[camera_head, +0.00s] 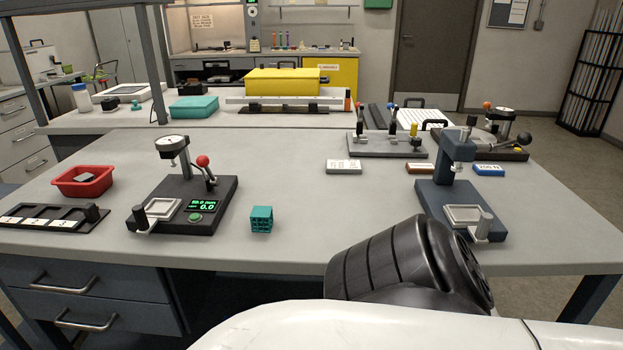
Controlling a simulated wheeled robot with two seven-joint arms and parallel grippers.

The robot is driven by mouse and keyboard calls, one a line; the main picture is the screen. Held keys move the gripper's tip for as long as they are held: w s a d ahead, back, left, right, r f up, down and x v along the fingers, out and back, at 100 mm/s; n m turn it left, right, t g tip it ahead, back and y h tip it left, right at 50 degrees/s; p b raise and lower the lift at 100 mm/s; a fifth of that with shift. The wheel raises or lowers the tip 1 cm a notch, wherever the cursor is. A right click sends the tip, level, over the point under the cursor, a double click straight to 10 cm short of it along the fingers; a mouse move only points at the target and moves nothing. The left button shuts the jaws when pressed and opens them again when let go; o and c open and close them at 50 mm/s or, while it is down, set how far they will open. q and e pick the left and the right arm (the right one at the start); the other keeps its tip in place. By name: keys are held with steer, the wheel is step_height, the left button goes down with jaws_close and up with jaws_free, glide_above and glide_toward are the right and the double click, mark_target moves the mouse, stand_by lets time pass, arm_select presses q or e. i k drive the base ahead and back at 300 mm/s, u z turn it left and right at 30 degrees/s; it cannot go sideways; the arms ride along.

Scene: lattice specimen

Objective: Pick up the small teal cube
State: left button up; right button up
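The small teal cube (261,219) has a lattice-like surface and stands on the grey bench top (300,247), near its front edge. It is just right of a black gauge device and clear of it. Neither of my grippers shows in the head view. A dark arm link of mine is at the lower right, between the camera and the bench front, with no fingers visible. Nothing covers the cube.
The black gauge device (224,187) with a green display stands left of the cube. A red tray (83,180) and a dark slotted rack (30,222) are farther left. A blue-grey press (447,197) stands at right. The bench middle behind the cube is clear.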

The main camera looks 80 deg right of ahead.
mark_target(262, 221)
steer(key=k, duration=0.3)
steer(key=z, duration=1.05)
